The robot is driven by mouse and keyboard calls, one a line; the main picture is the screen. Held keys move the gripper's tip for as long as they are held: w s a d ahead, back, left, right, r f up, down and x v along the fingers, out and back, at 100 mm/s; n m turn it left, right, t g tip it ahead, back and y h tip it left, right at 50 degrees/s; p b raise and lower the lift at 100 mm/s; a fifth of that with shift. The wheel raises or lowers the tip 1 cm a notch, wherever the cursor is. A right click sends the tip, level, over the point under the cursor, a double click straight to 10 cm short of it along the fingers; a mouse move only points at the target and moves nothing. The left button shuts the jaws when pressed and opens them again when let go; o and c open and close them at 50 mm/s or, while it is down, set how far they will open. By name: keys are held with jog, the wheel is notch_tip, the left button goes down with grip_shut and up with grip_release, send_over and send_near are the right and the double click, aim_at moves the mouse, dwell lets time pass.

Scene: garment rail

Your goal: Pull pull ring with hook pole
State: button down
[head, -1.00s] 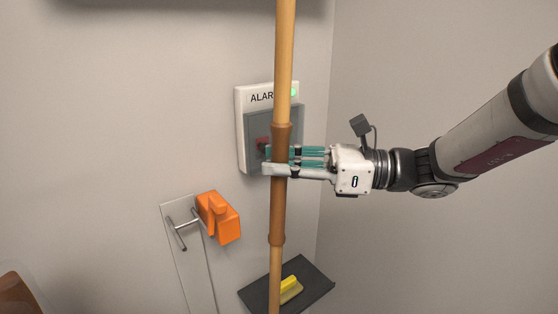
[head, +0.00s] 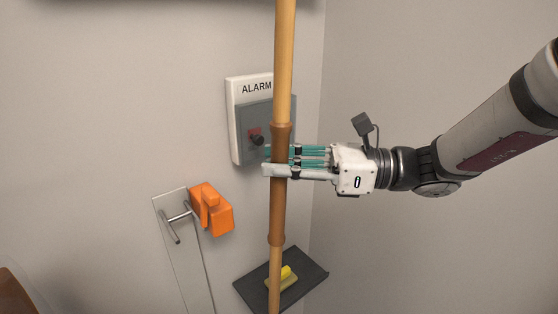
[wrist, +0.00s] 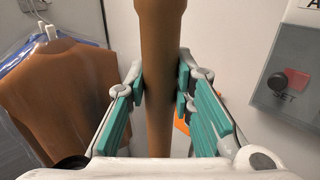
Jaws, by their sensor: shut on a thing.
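The hook pole (head: 283,70) is a bamboo-coloured rod with a darker brown grip section. It stands near upright in the head view and runs out of the top and bottom of the picture. My gripper (head: 281,165) is shut around the brown section. In the wrist view the pole (wrist: 160,70) stands between the teal pads of my gripper (wrist: 160,88). The pole's hook end is out of view. The pull ring does not show in either view.
A white alarm box (head: 234,110) with a grey cover is on the wall behind the pole. An orange block (head: 219,217) is by a metal handle (head: 174,232). A dark shelf (head: 309,272) holds a yellow thing (head: 287,273). Brown garments (wrist: 50,100) hang at left in the wrist view.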

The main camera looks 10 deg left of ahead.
dwell(0.4)
jog(key=s+d, duration=0.6)
jog(key=d, duration=0.1)
dwell(0.8)
jog(key=shift+w, duration=0.15)
dwell(1.9)
